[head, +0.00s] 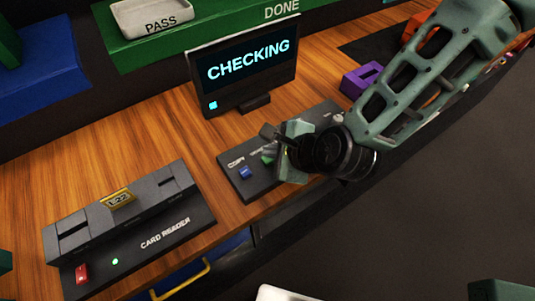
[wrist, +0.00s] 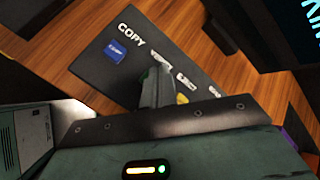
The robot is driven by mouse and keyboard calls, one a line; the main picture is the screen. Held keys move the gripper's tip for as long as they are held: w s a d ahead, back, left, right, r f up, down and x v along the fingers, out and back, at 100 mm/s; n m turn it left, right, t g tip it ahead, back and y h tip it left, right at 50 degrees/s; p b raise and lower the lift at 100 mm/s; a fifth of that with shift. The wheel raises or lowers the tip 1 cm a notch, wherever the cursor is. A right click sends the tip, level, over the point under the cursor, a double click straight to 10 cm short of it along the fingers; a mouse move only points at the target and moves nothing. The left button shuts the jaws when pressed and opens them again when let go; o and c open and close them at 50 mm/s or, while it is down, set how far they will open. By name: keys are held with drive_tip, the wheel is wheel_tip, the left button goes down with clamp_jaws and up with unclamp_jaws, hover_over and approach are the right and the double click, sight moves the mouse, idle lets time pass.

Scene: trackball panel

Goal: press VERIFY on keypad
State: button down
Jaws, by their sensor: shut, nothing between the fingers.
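The keypad (head: 237,184) is a dark slanted panel on the wooden counter, below the monitor. It has a blue button (head: 246,172) under the word COPY and a green button (head: 267,159) partly behind my gripper. My gripper (head: 272,140) is shut and empty, over the keypad's middle. In the wrist view, the keypad (wrist: 92,67) shows the blue button (wrist: 115,51) left of the shut fingers (wrist: 157,72) and a yellow button (wrist: 182,98) right of them. The other labels are too small to read surely, so I cannot tell which is VERIFY. Fingertip contact is unclear.
The monitor (head: 243,72) behind the keypad reads CHECKING. A card reader (head: 150,244) with a lit green light stands at left. A purple block (head: 361,80) stands right of the monitor. A green DONE shelf (head: 215,37) holds a white PASS tray (head: 152,18).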

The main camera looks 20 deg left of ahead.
drive_tip(key=shift+r, duration=0.1)
wheel_tip(320, 180, up, 5)
drive_tip(key=p, duration=0.4)
idle(0.3)
idle(0.8)
drive_tip(key=n, duration=0.1)
drive_tip(key=n+g+h+b, duration=0.3)
drive_tip(key=n, duration=0.9)
approach(272, 162)
drive_tip(key=s+d+r, duration=0.3)
drive_tip(key=d+r, duration=0.2)
drive_tip(key=s+d+r+n+h+b, duration=0.1)
drive_tip(key=s+d+r+n+h, duration=0.1)
drive_tip(key=d, duration=0.5)
drive_tip(key=s+d+r+n+g+h+b, duration=0.1)
drive_tip(key=s+d+r+n+h, duration=0.1)
drive_tip(key=d+n, duration=0.5)
drive_tip(key=s+r, duration=0.1)
drive_tip(key=s, duration=0.1)
drive_tip(key=shift+s+r+n, duration=0.3)
drive_tip(key=shift+s+r, duration=0.05)
drive_tip(key=shift+s, duration=0.05)
